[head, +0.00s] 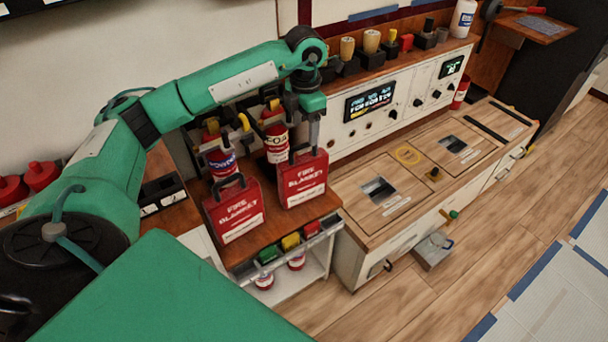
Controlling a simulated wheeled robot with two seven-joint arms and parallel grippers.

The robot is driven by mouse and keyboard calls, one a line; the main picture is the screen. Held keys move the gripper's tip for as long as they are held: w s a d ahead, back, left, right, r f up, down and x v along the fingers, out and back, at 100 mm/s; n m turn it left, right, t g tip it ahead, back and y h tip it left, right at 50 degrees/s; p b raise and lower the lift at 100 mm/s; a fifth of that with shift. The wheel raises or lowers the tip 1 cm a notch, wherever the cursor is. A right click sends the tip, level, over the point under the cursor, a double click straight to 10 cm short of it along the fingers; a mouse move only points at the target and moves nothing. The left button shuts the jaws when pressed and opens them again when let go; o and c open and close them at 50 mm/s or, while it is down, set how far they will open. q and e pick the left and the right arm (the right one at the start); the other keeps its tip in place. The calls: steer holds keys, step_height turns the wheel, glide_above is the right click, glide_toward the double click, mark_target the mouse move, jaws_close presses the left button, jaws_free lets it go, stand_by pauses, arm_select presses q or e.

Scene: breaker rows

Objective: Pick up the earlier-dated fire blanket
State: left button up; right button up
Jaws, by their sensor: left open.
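Two red fire blanket packs with black handles stand on a small wooden-topped cart (240,258). The left fire blanket (234,212) is nearer the front. The right fire blanket (302,180) stands slightly behind and to the right. Both show white "FIRE BLANKET" lettering; the date print is too small to read. My left gripper (305,148) points down over the right fire blanket, with its open fingers at the handle. I cannot tell whether they touch it. My right gripper is not in view.
A white console (350,133) with knobs and screens and a wooden counter (345,185) lie to the right. Wooden floor (450,300) is open at the lower right.

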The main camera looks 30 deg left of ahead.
mark_target(305, 146)
arm_select(q)
step_height(305, 146, down, 6)
steer(key=shift+a+r, duration=0.1)
steer(key=shift+r, duration=0.05)
steer(key=f, duration=0.5)
steer(key=shift+w+a, duration=0.15)
steer(key=shift+a, duration=0.15)
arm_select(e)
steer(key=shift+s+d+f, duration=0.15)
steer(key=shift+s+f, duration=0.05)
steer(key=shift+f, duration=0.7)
arm_select(q)
steer(key=shift+c, duration=0.4)
jaws_close()
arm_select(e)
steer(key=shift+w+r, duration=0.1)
